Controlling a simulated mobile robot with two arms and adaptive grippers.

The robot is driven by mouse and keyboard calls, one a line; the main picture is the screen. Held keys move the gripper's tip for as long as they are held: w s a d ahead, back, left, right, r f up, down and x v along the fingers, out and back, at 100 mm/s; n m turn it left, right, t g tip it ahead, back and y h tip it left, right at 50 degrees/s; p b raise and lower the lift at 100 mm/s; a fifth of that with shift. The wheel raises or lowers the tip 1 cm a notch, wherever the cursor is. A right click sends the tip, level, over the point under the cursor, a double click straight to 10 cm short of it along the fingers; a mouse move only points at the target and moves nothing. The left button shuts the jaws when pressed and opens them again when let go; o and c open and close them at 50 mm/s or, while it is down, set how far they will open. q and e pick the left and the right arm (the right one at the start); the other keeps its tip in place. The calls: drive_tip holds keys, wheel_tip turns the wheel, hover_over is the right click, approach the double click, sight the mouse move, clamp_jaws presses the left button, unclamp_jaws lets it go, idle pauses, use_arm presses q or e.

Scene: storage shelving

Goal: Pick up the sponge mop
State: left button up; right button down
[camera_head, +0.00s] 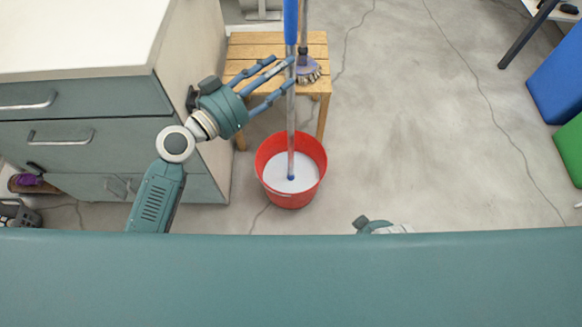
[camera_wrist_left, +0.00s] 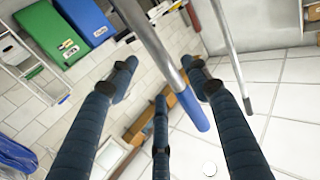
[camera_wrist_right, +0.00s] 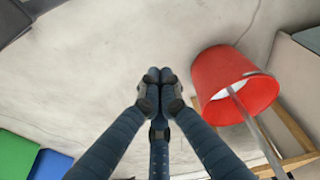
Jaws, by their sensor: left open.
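A long pole with a blue upper grip and grey metal shaft (camera_head: 291,128), which I take for the sponge mop, stands nearly upright with its lower end in a red bucket (camera_head: 307,193). No sponge head shows clearly. My left gripper (camera_head: 288,80) is open, its fingers spread at the shaft above the bucket; I cannot tell whether they touch it. In the left wrist view, the pole's blue grip (camera_wrist_left: 190,102) runs between the open fingers. My right gripper (camera_wrist_right: 157,82) is shut and empty, left of the bucket in its own view, where the shaft (camera_wrist_right: 255,130) also shows.
A brush with a long handle (camera_head: 308,70) rests at a wooden stool (camera_head: 320,85) behind the bucket. A drawer cabinet (camera_head: 85,145) stands close on the left. Blue (camera_head: 558,75) and green (camera_head: 572,148) bins are at the right. The floor between is clear.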

use_arm(q)
drive_tip(key=p+x, duration=0.1)
drive_tip(key=x, duration=0.4)
drive_tip(key=shift+w, duration=0.2)
use_arm(e)
drive_tip(key=f, duration=0.2)
drive_tip(key=s+f, duration=0.1)
drive_tip(key=f, duration=0.1)
use_arm(q)
drive_tip(key=shift+c, duration=0.5)
drive_tip(key=shift+a+r, duration=0.1)
clamp_jaws()
